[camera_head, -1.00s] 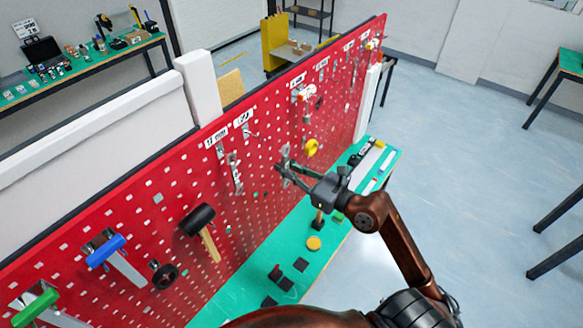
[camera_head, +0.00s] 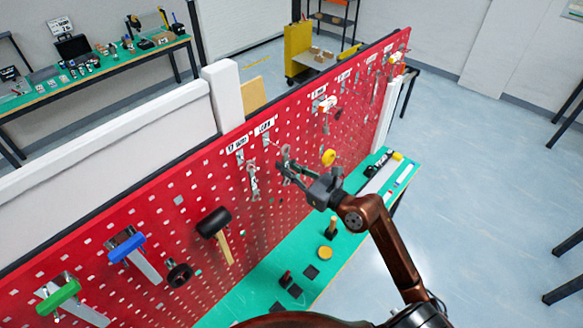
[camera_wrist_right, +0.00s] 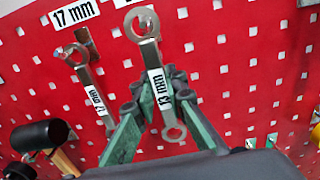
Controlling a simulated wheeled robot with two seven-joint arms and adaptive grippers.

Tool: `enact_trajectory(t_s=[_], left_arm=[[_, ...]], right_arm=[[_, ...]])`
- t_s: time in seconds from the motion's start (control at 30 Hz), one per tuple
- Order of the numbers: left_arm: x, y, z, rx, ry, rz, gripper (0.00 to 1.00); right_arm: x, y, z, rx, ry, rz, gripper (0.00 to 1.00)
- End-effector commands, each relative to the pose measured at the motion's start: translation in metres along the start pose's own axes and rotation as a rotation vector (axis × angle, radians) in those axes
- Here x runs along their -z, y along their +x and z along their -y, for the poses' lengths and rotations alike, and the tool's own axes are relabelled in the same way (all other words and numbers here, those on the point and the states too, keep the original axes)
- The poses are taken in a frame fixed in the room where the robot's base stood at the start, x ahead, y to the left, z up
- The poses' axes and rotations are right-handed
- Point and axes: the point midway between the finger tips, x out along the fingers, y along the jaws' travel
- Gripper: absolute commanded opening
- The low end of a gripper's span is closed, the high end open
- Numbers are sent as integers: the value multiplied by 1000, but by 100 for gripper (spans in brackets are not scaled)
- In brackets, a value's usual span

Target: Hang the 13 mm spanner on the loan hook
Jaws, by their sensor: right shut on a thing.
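My right gripper (camera_head: 287,163) is in front of the red pegboard, just right of and below the LOAN label (camera_head: 264,126). In the right wrist view its green fingers (camera_wrist_right: 148,112) are shut on the shank of the 13 mm spanner (camera_wrist_right: 160,85), whose size tag faces the camera. The spanner stands nearly upright, ring end up, close to the board. The loan hook (camera_head: 267,142) is small in the head view. My left gripper is out of view.
Another spanner (camera_wrist_right: 88,80) hangs under the 17 mm label (camera_wrist_right: 74,12), close left of the held one. A black mallet (camera_head: 214,222) and clamps with blue (camera_head: 127,248) and green (camera_head: 58,296) handles hang further left. A green bench (camera_head: 255,300) runs below the board.

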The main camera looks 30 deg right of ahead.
Motion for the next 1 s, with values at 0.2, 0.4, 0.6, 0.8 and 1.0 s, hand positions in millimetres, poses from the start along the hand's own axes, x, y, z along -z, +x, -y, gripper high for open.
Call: enact_trajectory(t_s=[0.2, 0.4, 0.6, 0.8, 1.0], left_arm=[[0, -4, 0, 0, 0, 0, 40], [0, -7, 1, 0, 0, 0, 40], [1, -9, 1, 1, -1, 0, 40], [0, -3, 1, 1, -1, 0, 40], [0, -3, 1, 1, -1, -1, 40]], right_arm=[[-1, 15, 0, 1, 1, 2, 0], [0, 28, 0, 0, 1, 2, 0], [0, 39, 0, 0, 1, 2, 0], [8, 38, 0, 1, 0, 2, 0], [8, 38, 0, 0, 0, 2, 0]])
